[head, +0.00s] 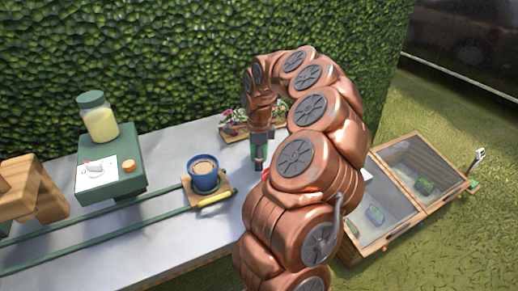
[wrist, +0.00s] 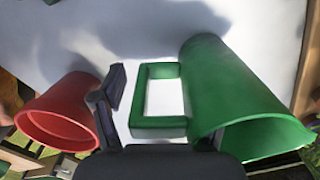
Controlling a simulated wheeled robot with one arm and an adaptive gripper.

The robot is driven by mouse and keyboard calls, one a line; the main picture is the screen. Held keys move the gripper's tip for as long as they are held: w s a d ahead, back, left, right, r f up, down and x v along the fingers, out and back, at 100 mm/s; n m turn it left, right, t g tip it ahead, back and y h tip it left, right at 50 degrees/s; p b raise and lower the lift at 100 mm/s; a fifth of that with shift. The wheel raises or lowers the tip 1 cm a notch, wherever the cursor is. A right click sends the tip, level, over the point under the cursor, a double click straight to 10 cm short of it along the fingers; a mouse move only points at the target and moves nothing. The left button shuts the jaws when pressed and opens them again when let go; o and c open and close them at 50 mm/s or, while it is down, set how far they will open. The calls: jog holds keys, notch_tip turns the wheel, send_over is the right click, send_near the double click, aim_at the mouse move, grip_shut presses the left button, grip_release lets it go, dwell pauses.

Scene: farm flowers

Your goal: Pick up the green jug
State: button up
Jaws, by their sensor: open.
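The green jug (wrist: 235,90) fills the right side of the wrist view, tilted in the picture, with its rim toward the lower right. Its square handle (wrist: 158,129) points left, toward the middle of the view. My gripper (wrist: 155,115) is open and close to the jug. Its left finger is left of the handle, apart from it. Its right finger is mostly hidden near the jug's body, so I cannot tell whether it touches. In the head view my arm covers most of this spot; small green and red parts show below its end.
A red vessel (wrist: 65,110) is just left of my left finger. On the table (head: 165,150) are a blue pot (head: 203,179) on a wooden board, a green stand (head: 115,168) with a jar (head: 101,122), and flowers (head: 233,121). Glass-topped boxes (head: 425,172) stand at right.

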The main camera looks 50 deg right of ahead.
grip_shut()
dwell(0.7)
jog(key=shift+r, duration=0.1)
jog(key=shift+r+b, duration=0.7)
jog(key=shift+r, duration=4.1)
jog(key=shift+r, duration=0.15)
